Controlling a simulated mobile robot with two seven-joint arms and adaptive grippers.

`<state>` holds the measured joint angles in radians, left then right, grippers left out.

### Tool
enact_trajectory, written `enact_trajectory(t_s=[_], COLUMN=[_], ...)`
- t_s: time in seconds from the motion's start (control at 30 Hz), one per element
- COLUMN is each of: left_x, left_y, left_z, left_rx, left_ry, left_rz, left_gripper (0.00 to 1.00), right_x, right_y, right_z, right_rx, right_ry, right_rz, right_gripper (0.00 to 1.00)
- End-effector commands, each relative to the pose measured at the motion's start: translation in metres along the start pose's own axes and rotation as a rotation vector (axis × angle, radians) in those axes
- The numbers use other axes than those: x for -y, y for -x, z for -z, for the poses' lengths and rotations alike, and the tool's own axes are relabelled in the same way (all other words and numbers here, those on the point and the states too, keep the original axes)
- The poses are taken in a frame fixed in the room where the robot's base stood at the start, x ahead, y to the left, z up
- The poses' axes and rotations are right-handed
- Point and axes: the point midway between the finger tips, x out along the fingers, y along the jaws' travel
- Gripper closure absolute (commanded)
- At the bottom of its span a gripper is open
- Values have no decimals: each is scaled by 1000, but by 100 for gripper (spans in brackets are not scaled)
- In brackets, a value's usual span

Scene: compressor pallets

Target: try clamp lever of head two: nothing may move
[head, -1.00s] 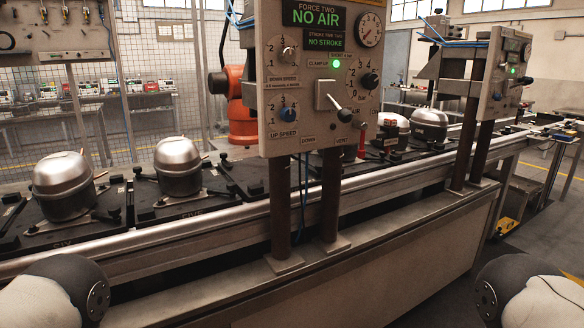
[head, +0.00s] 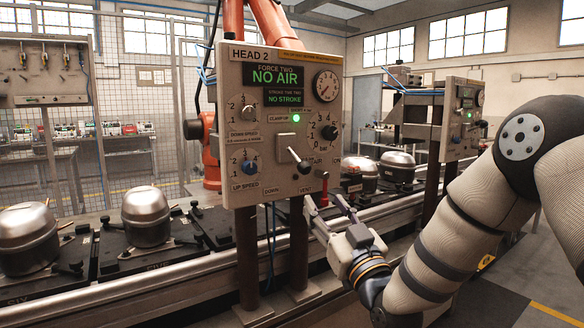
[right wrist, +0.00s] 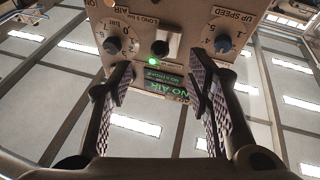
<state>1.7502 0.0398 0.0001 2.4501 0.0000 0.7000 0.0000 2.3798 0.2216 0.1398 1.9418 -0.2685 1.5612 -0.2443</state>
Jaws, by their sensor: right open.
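The head two panel (head: 240,105) is a beige box reading NO AIR and NO STROKE, with a lit green lamp (head: 296,118) beside the clamp-up label. Its clamp lever (head: 303,165) has a black knob on a pale stem and slants down and right from a square plate (head: 287,144). My right gripper (head: 325,206) is open and empty, just below and right of the lever, with no visible contact. In the right wrist view, the fingers (right wrist: 160,85) are spread apart below the upside-down panel (right wrist: 190,22). My left gripper is out of view.
Dials, including a pressure gauge (head: 327,86) and a blue knob (head: 249,167), surround the lever. Metal compressors (head: 146,214) stand on dark pallets along the conveyor at left. A second panel (head: 461,120) stands farther right. Two posts carry the near panel.

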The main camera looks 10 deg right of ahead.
Motion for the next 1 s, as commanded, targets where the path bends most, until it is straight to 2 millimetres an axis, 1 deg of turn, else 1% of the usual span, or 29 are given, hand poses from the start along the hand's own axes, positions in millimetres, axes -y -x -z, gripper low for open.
enact_trajectory(t_s=[0.03,0.1,0.17,0.4,0.5,0.6,0.73,0.97,1.0], left_x=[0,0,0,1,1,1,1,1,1], left_y=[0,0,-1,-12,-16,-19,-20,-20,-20], left_z=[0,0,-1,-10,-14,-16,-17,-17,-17], left_rx=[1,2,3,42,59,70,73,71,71], left_ry=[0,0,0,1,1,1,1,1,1], left_rz=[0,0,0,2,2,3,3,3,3], left_gripper=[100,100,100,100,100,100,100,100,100], right_x=[-2,-2,-2,-2,-2,-1,-2,-2,-2], right_y=[-4,-11,-20,-80,-101,-116,-124,-125,-125], right_z=[10,14,14,9,9,10,13,16,16], right_rx=[-30,-47,-48,-37,-35,-34,-36,-38,-38], right_ry=[4,7,7,6,4,4,5,5,5], right_rz=[-3,-4,-4,-3,-4,-3,-3,-3,-3], right_gripper=[54,54,54,54,54,54,54,54,63])
